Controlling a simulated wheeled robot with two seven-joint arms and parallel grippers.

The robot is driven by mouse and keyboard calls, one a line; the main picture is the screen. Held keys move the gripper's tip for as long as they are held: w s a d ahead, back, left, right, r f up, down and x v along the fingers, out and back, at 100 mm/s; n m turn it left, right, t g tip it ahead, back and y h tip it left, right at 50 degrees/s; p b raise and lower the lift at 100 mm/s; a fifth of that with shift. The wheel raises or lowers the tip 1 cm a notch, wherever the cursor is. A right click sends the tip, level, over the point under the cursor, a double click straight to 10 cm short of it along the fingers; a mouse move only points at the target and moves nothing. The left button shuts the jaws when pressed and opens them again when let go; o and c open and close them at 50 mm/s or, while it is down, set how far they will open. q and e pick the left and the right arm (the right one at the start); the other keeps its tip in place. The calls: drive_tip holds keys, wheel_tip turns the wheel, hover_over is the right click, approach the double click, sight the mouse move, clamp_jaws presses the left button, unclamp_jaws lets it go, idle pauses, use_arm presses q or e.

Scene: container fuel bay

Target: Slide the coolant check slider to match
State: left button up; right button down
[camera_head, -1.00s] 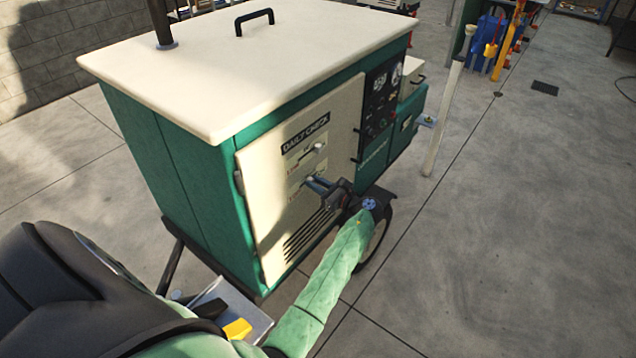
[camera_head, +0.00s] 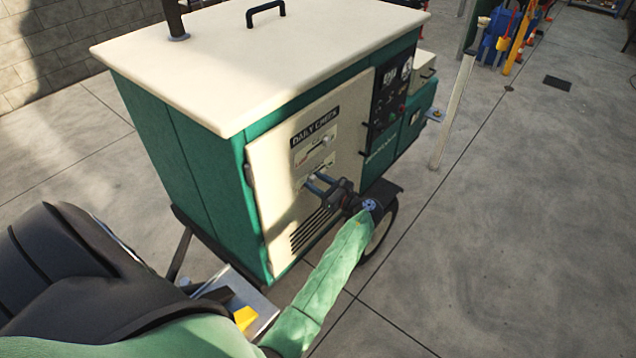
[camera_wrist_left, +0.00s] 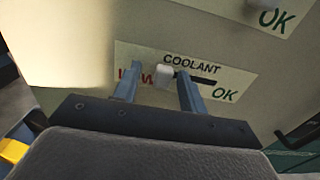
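The coolant slider knob (camera_wrist_left: 166,77) is a small pale block on the label plate (camera_wrist_left: 238,84) marked COOLANT, with red LOW at left and green OK at right. It sits at the left end of the visible dark slot (camera_wrist_left: 208,82), close to LOW. My left gripper (camera_wrist_left: 157,73) is open, its two blue-grey fingers on either side of the knob. The knob looks nearer the right finger; contact cannot be told. My right gripper is not in view.
Above is another slider plate (camera_head: 314,147), its knob (camera_head: 325,141) toward the right end, under the DAILY CHECK sign (camera_head: 315,127). Door vents (camera_head: 310,232) lie below the gripper. A dark control panel (camera_head: 388,95) is at right. A pale post (camera_head: 459,95) stands beyond; open floor (camera_head: 500,230) lies right.

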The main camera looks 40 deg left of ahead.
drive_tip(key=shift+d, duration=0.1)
use_arm(q)
drive_tip(key=shift+d+f, duration=0.1)
drive_tip(key=shift+d, duration=0.15)
drive_tip(key=d+b, duration=0.3)
drive_tip(key=d, duration=0.4)
drive_tip(key=shift+s+d, duration=0.15)
drive_tip(key=shift+s, duration=0.1)
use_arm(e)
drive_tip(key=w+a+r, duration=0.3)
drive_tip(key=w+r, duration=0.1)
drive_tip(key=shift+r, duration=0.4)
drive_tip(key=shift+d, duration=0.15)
